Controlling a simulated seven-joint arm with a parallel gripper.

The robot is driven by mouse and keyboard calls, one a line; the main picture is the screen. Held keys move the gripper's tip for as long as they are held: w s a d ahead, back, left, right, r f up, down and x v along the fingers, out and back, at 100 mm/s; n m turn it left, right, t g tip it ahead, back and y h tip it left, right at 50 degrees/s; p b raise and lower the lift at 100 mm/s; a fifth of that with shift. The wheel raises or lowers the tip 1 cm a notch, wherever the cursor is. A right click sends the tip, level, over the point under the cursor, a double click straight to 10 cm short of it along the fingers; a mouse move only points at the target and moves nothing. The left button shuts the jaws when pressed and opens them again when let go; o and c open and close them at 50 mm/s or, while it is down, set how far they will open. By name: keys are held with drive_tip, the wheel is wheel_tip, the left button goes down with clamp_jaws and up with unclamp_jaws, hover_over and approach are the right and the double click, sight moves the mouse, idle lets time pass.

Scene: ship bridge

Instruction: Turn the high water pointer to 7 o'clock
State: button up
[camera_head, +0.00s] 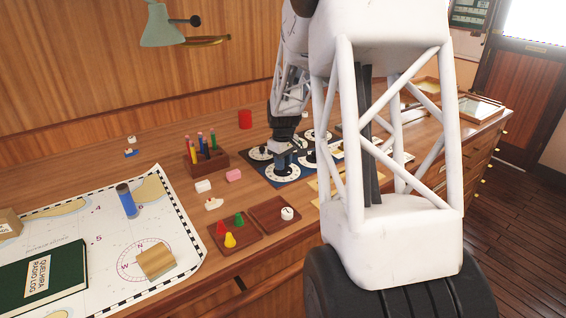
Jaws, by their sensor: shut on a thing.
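A dark blue board (292,184) on the desk carries several white round dials. My gripper (284,163) points down over the front dial (283,176) and is shut on the pointer at its middle. The jaws hide that pointer, so I cannot tell its direction. Another dial (259,154) lies just left and behind, and one more (318,135) is at the back. The dial labels are too small to read, so I cannot tell which is high water.
A wooden pen rack (206,157) with coloured pencils stands left of the board. A pink eraser (234,175), a white block (203,186) and trays with coloured pieces (234,233) lie nearby. A chart (100,240) covers the left side. My arm blocks the view to the right.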

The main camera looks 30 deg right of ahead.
drive_tip(key=m, duration=0.5)
drive_tip(key=shift+r+m, duration=0.1)
drive_tip(key=shift+m, duration=0.2)
drive_tip(key=m, duration=0.5)
idle(0.4)
drive_tip(key=o, duration=0.9)
drive_tip(key=shift+o, duration=0.2)
drive_tip(key=shift+r, duration=3.85)
